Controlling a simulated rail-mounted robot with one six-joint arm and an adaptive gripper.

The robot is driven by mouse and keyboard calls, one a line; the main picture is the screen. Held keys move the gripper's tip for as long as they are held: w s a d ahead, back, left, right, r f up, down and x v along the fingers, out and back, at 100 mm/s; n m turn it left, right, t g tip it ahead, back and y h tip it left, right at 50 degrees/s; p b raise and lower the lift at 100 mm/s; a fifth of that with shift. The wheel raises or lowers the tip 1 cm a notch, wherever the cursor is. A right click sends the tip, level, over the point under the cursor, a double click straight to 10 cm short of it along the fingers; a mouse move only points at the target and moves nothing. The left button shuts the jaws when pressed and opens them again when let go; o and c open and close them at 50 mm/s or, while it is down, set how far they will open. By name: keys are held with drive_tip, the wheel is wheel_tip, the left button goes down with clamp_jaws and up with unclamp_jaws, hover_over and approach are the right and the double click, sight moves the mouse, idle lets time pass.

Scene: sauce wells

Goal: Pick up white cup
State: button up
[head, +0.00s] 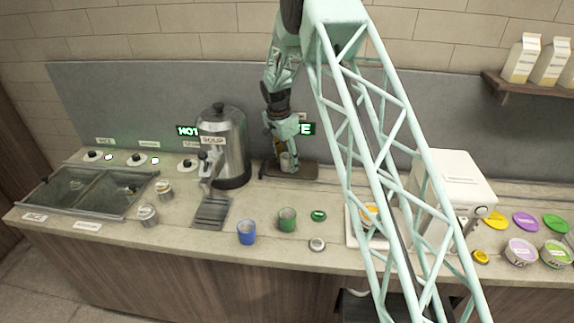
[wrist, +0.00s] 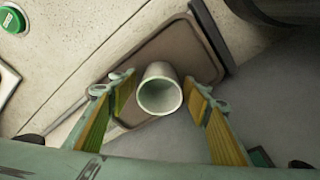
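The white cup (wrist: 160,90) stands on a brown tray (wrist: 192,50) and shows its open mouth in the wrist view. My gripper (wrist: 160,100) is open, with one finger on each side of the cup and a visible gap to both. In the head view the cup (head: 287,163) is partly hidden behind my gripper (head: 284,145), which points down over the tray (head: 307,171) at the back of the counter. The cup looks upright.
A steel soup urn (head: 224,145) stands just left of the tray. A blue cup (head: 247,232), a green cup (head: 287,220) and a green lid (head: 318,215) are on the counter in front. A white machine (head: 455,190) stands to the right.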

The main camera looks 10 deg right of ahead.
sight(287, 154)
drive_tip(key=c, duration=0.8)
drive_tip(key=shift+r, duration=0.15)
drive_tip(key=shift+r, duration=1.6)
drive_tip(key=s+d, duration=0.2)
drive_tip(key=s, duration=0.2)
drive_tip(key=s+d+r, duration=0.1)
drive_tip(key=s+d, duration=0.2)
drive_tip(key=s, duration=0.2)
drive_tip(key=s+d, duration=0.2)
drive_tip(key=s, duration=0.3)
drive_tip(key=shift+d+r, duration=0.25)
drive_tip(key=shift+d, duration=0.05)
